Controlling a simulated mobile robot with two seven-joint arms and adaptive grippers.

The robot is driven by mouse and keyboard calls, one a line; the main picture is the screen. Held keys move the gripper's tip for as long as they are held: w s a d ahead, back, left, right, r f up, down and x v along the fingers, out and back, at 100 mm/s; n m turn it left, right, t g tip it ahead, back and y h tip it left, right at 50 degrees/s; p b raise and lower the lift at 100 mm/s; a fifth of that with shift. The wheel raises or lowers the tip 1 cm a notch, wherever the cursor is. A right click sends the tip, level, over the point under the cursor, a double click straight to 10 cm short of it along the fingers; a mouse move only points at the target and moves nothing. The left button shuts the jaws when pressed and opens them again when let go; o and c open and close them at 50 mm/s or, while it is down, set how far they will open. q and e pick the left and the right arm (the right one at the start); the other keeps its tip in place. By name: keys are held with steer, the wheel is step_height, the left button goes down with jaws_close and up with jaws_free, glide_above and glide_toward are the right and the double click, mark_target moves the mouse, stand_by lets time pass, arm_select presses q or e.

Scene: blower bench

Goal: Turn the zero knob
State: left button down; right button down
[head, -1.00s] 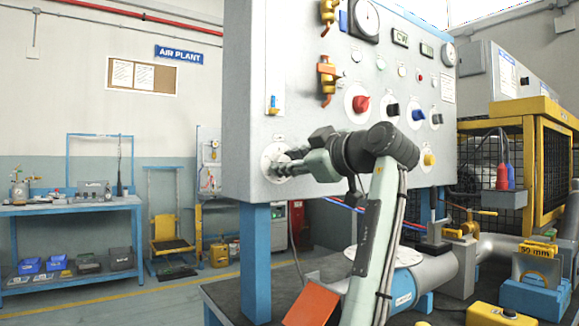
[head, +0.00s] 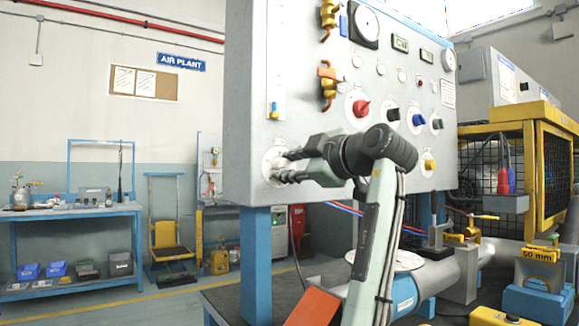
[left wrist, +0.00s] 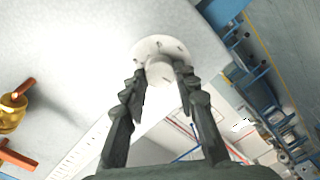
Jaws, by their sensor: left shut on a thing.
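The zero knob, a white knob on a round white dial plate (head: 268,168), is at the lower left corner of the grey panel (head: 240,120). Its label is too small to read. My left gripper (head: 282,167) reaches it from the right, with one finger above the other. In the left wrist view the knob (left wrist: 160,70) sits between the two dark fingertips of my left gripper (left wrist: 161,85), which are shut on it. The fingers partly hide the knob in the head view. My right gripper is not in view.
Red (head: 361,108), black (head: 393,114), blue (head: 419,120) and yellow (head: 429,165) knobs are on the panel right of my gripper. Brass valves (head: 328,82) stick out above. A blue leg (head: 257,265) stands below the panel. Open floor lies to the left.

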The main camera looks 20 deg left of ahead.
arm_select(q)
steer(key=c, duration=1.2)
jaws_free()
steer(key=shift+o, duration=0.2)
steer(key=v, duration=1.2)
